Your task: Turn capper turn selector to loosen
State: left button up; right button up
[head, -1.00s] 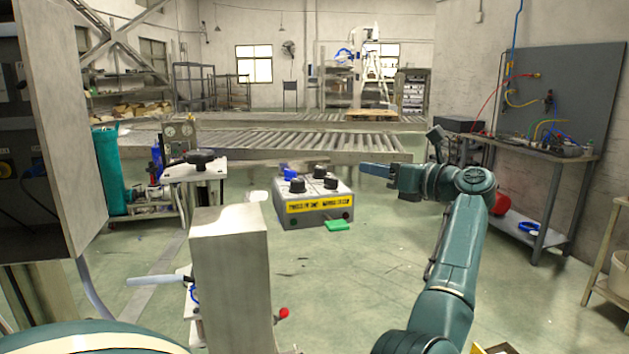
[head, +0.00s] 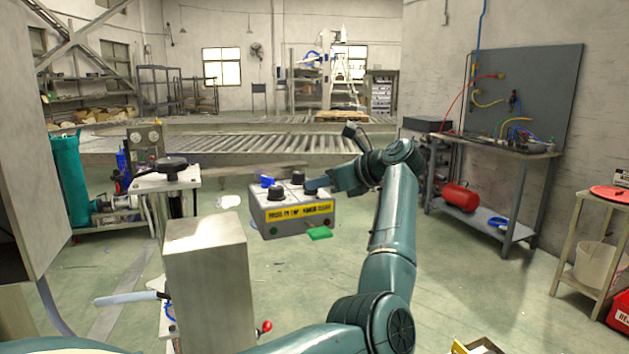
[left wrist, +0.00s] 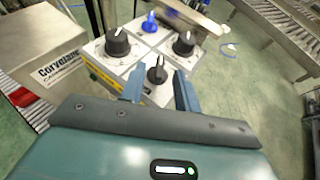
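The capper control box (head: 290,218) is a grey box with a yellow label on its front. On its white top stand black knobs and a blue selector (head: 267,181), which also shows in the left wrist view (left wrist: 149,22). My left gripper (head: 312,186) is at the box's right side, over its top. In the left wrist view the gripper (left wrist: 159,90) is open, and the nearest black knob (left wrist: 157,70) lies between or just beyond its fingertips. I cannot tell whether they touch it. I cannot read which knob is the turn selector. My right gripper is out of view.
A beige metal housing (head: 208,275) with a red-knobbed lever stands in front of the box. A green pad (head: 320,233) shows at the box's lower right. A roller conveyor (head: 230,145) runs behind. A workbench (head: 500,150) stands to the right, with open floor before it.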

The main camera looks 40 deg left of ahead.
pick_arm(q)
jog(key=shift+x, duration=1.4)
jog(key=shift+c, duration=0.3)
grip_shut()
